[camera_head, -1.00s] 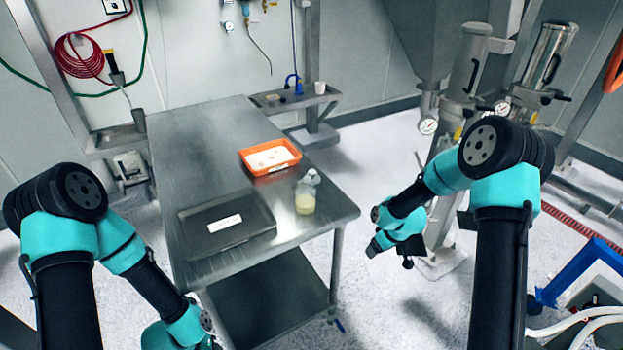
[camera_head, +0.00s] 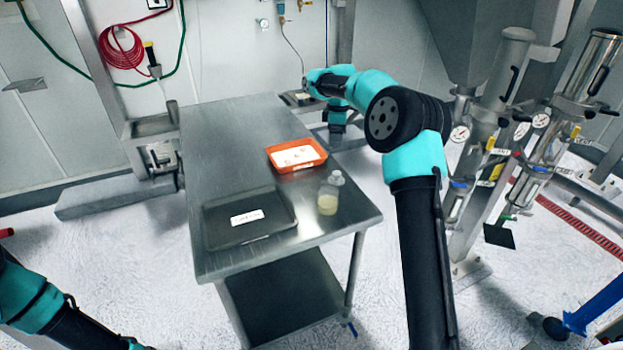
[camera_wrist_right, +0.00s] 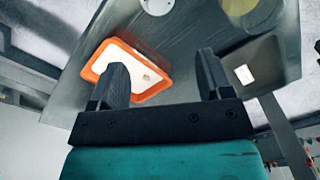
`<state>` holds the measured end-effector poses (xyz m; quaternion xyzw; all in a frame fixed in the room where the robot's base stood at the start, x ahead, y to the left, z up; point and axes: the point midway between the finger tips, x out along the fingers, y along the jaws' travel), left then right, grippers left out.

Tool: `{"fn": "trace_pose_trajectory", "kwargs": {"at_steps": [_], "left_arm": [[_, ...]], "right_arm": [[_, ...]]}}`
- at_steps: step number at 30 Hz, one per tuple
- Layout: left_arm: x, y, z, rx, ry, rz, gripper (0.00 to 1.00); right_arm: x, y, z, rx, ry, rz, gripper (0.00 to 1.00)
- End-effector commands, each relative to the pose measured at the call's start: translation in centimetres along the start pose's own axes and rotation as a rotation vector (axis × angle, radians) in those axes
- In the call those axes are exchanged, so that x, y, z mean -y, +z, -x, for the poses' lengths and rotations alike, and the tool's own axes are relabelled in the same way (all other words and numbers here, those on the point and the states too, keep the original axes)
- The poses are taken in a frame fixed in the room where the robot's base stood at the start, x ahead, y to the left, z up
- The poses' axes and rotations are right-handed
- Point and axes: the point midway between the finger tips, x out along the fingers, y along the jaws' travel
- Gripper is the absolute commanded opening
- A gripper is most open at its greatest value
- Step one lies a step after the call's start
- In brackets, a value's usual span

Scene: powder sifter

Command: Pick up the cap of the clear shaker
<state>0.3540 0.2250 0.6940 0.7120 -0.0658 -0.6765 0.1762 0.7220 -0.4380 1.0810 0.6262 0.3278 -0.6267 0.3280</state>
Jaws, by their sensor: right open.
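The clear shaker (camera_head: 327,202) stands near the right edge of the metal table, with pale yellow powder inside. In the right wrist view a round pale cap (camera_wrist_right: 158,5) is cut by the top edge, apart from the blurred yellowish shaker (camera_wrist_right: 250,14). My right gripper (camera_wrist_right: 161,75) is open and empty, above the table near the orange tray. In the head view its fingers are not clear behind the table's far right side. My left gripper is out of view.
The orange tray (camera_head: 272,159) with white contents lies beyond the shaker. A dark labelled tray (camera_head: 222,236) lies at the table's near left. The steel table (camera_head: 215,135) is bare at its far left. Steel machinery stands to the right.

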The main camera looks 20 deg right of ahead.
Motion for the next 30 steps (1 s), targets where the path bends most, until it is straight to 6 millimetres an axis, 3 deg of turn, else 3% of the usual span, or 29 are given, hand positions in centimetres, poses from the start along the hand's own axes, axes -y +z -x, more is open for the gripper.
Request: {"fn": "trace_pose_trajectory", "kwargs": {"at_steps": [8,13,30], "left_arm": [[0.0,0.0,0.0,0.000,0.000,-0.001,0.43],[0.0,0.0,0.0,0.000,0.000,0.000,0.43],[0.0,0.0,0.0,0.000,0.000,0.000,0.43]], "right_arm": [[0.0,0.0,-0.1,0.000,0.000,0.000,0.72],[0.0,0.0,-1.3,0.001,-0.001,-0.001,0.72],[0.0,0.0,-10.7,0.001,-0.002,-0.001,0.72]]}}
